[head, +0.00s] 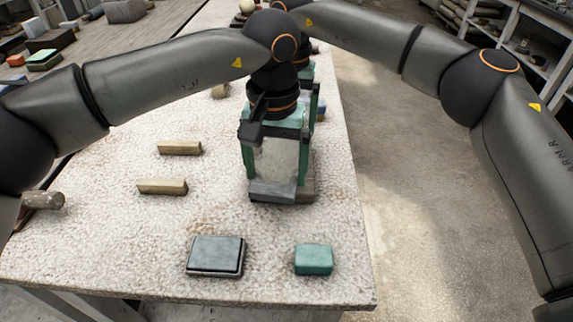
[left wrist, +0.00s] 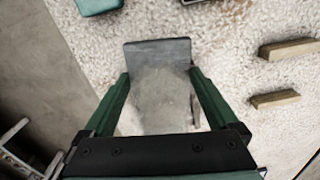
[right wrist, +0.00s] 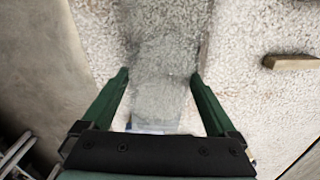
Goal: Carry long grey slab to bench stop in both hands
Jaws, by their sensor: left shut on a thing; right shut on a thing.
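The long grey slab (head: 277,160) lies lengthwise along the pale speckled bench (head: 100,240). My left gripper (head: 275,172) is shut on it near its close end, with a green finger on each side. The left wrist view shows the slab (left wrist: 160,95) between these fingers, with a darker grey section at the close end. My right gripper (right wrist: 162,80) is shut on the slab (right wrist: 160,95) farther along. In the head view the left gripper and arm mostly hide it. I cannot tell whether the slab touches the bench, nor pick out the bench stop.
A dark grey block (head: 216,254) and a teal block (head: 314,259) sit near the bench's front edge. Two tan bars (head: 180,148) (head: 162,186) lie left of the slab. A brownish piece (head: 308,190) is close at its right. Shelves (head: 510,45) stand beyond the floor at right.

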